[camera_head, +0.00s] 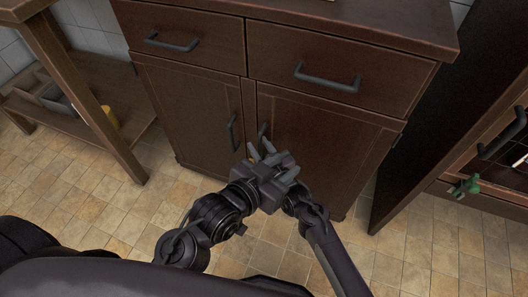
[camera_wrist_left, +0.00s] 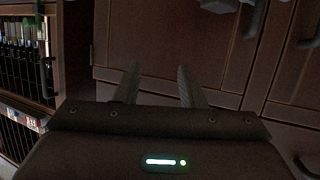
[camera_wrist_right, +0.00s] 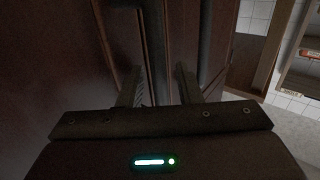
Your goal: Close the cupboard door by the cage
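The dark brown cupboard has two lower doors under two drawers. Its right door (camera_head: 318,145), on the side of the caged unit, looks flush or nearly flush; I cannot tell if a thin gap remains. Its upright handle (camera_head: 263,133) also shows in the right wrist view (camera_wrist_right: 155,45). My right gripper (camera_wrist_right: 158,85) is open, its fingers on either side of this handle; contact is unclear. My left gripper (camera_wrist_left: 158,82) is open and empty, facing the cupboard front. In the head view the grippers overlap before the doors. The barred cage (camera_wrist_left: 25,65) holds bottles.
The left door (camera_head: 195,105) has its own handle (camera_head: 232,130). A tall dark panel (camera_head: 440,110) stands right of the cupboard, beside a unit with a handle (camera_head: 500,135) and a small green object (camera_head: 465,187). A wooden shelf table (camera_head: 85,85) is at left. Tiled floor lies in front.

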